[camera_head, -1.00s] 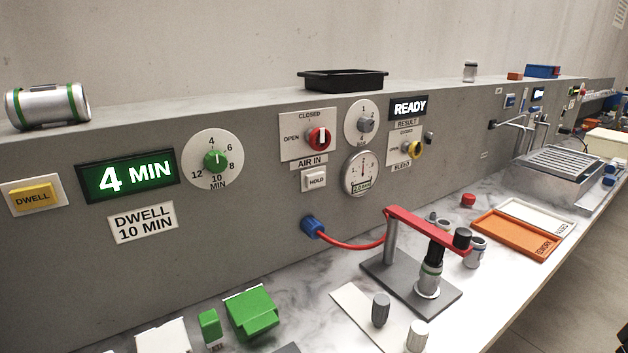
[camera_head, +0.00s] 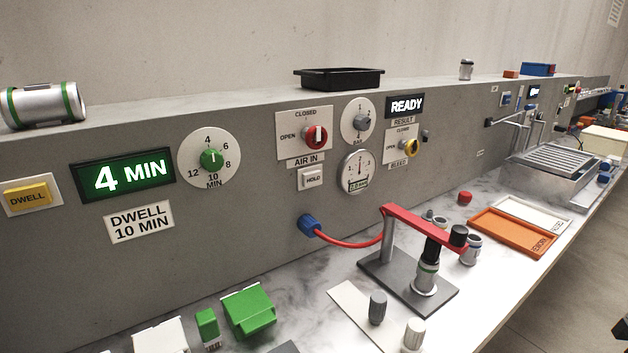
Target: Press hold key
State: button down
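The hold key is a small white square button (camera_head: 312,178) marked HOLD on the grey panel, below the AIR IN label (camera_head: 306,160) and left of the round pressure gauge (camera_head: 358,171). Nothing touches it or covers it. Above it is the red AIR IN knob (camera_head: 316,136) on a plate marked OPEN and CLOSED, its white grip upright toward CLOSED. The yellow bleed knob (camera_head: 410,147) is to the right, under the lit READY display (camera_head: 405,106). My gripper is not in view.
A lit display (camera_head: 125,176) reads 4 MIN beside a green dial (camera_head: 211,158). A red clamp arm (camera_head: 425,228) on a grey base (camera_head: 380,268) stands on the marble bench below the key, with a red hose (camera_head: 350,244) to the panel. Green blocks (camera_head: 248,311) sit front left.

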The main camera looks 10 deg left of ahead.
aim_at(314, 178)
jog(key=z, duration=2)
jog(key=i, duration=1.35)
jog(key=u, duration=4)
